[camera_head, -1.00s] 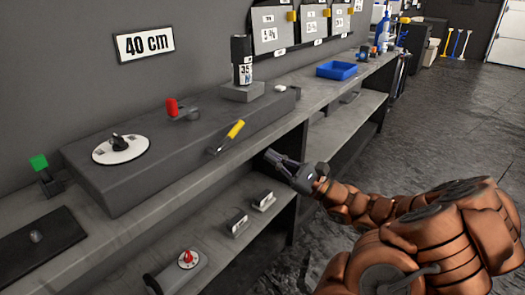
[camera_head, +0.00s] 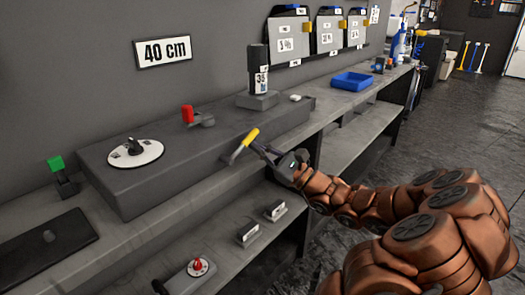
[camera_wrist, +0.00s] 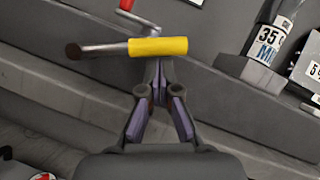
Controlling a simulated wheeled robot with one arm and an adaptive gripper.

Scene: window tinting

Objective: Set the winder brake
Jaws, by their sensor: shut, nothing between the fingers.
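A lever with a yellow grip (camera_head: 251,136) and a grey metal arm stands at the front edge of the dark raised block on the bench. It tilts up to the right in the head view. The yellow grip also lies across the top of the wrist view (camera_wrist: 158,46). My gripper (camera_head: 262,149) is just beside the grip, on its front right side. In the wrist view its fingertips (camera_wrist: 158,68) meet just under the grip, with nothing between them. I cannot tell whether they touch it. No label shows which control is the winder brake.
A red-handled crank (camera_head: 188,114), a white dial (camera_head: 150,151) and a black-and-white cylinder (camera_head: 258,70) stand on the block. A green-topped switch (camera_head: 56,164) is at left. A blue tray (camera_head: 352,82) is farther right. The lower shelf holds a red-knobbed device (camera_head: 198,266).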

